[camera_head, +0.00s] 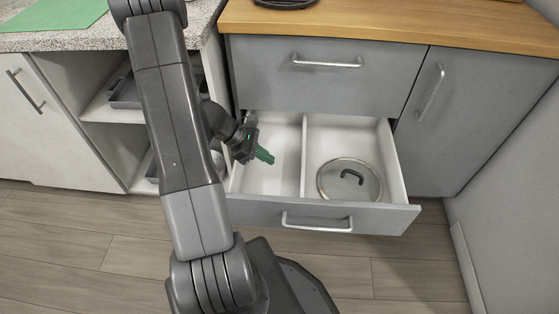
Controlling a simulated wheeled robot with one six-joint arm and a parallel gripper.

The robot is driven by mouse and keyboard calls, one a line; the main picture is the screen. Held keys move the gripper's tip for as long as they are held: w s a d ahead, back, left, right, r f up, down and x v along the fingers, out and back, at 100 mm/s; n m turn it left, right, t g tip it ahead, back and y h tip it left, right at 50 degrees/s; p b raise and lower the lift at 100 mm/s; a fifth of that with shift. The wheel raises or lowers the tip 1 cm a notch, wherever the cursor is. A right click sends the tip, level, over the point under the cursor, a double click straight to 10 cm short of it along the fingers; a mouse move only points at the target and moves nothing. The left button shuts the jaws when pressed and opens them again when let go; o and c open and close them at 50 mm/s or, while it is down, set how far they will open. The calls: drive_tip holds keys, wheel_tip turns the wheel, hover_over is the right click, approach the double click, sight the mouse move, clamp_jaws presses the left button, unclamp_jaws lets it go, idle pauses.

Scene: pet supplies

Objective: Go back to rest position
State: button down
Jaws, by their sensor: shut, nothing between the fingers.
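My gripper (264,156) has green fingertips and hangs over the left compartment of an open drawer (260,213). It is shut with nothing in it. My arm crosses the view from the top to the bottom left of centre and hides part of the drawer's left side. The left compartment looks empty where it shows. A round pot lid (335,182) with a dark handle lies in the right compartment, apart from my gripper.
A closed drawer (280,80) sits above the open one, under a wooden countertop (450,22). A grey cabinet door (425,150) is at right. Open shelves (105,110) with a grey tray (125,95) are at left. Wooden floor (410,280) is clear in front.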

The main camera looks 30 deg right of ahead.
drive_tip(key=v, duration=0.4)
drive_tip(key=shift+w+a+r+p, duration=0.1)
drive_tip(key=shift+p, duration=0.3)
drive_tip(key=b+x, duration=0.1)
drive_tip(key=x, duration=0.3)
drive_tip(key=d+r+b+x, duration=0.1)
drive_tip(key=x, duration=0.3)
drive_tip(key=s+r+b+x, duration=0.1)
drive_tip(key=x, duration=0.4)
drive_tip(key=shift+d+b, duration=0.3)
drive_tip(key=shift+d, duration=0.1)
drive_tip(key=shift+w+a, duration=0.15)
drive_tip(key=shift+a, duration=0.1)
